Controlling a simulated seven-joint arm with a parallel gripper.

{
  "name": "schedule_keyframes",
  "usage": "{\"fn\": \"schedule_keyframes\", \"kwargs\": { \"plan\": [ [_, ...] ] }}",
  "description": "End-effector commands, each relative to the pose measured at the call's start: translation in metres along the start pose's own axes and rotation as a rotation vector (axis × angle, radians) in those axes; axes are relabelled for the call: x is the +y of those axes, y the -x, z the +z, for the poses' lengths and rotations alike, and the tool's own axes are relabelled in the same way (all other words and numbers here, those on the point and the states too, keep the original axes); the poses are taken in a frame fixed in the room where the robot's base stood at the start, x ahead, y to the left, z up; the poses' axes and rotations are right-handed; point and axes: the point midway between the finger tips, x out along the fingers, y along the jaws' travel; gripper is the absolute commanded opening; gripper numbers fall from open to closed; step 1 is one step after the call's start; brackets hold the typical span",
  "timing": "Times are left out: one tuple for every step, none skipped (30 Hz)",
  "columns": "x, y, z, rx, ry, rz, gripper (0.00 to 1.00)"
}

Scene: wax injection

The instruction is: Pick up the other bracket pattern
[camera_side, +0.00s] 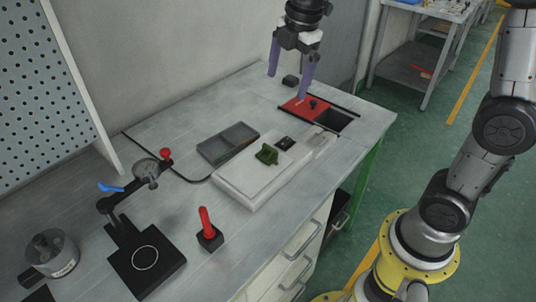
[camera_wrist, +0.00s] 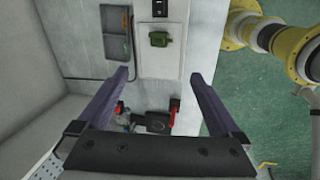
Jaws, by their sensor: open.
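A green bracket pattern (camera_side: 266,154) rests on the white slab (camera_side: 250,190) on the bench. It also shows in the wrist view (camera_wrist: 159,39), beyond my fingertips. My gripper (camera_side: 287,87) hangs over the far right part of the bench, to the upper right of the bracket in the side view. Its two purple fingers are spread wide, with nothing between them. In the wrist view my gripper (camera_wrist: 157,75) points along the bench, clear of the bracket. I cannot make out a second bracket pattern in either view.
A grey two-part tray (camera_side: 228,143) lies left of the slab. A red-handled tool (camera_side: 207,226), a lever fixture (camera_side: 146,174) and a metal pot (camera_side: 52,253) stand to the left.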

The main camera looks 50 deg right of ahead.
Motion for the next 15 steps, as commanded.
{"fn": "schedule_keyframes", "kwargs": {
  "plan": [
    [0.013,-0.020,0.000,-0.003,0.030,-0.041,1.00],
    [0.020,-0.029,0.000,-0.003,0.043,-0.058,1.00],
    [0.027,-0.042,0.000,-0.004,0.052,-0.081,1.00],
    [0.031,-0.051,0.001,-0.005,0.051,-0.097,1.00],
    [0.034,-0.060,0.001,-0.006,0.049,-0.113,1.00],
    [0.037,-0.070,0.001,-0.007,0.047,-0.132,1.00],
    [0.038,-0.078,0.001,-0.007,0.046,-0.146,1.00],
    [0.039,-0.085,0.002,-0.008,0.045,-0.159,1.00],
    [0.038,-0.092,0.002,-0.009,0.044,-0.174,1.00],
    [0.037,-0.097,0.002,-0.009,0.043,-0.186,1.00],
    [0.036,-0.100,0.003,-0.010,0.042,-0.194,1.00],
    [0.035,-0.104,0.003,-0.010,0.042,-0.202,1.00],
    [0.035,-0.107,0.003,-0.010,0.041,-0.206,1.00],
    [0.034,-0.111,0.003,-0.010,0.041,-0.209,1.00],
    [0.032,-0.116,0.003,-0.010,0.041,-0.211,1.00]
  ]
}}
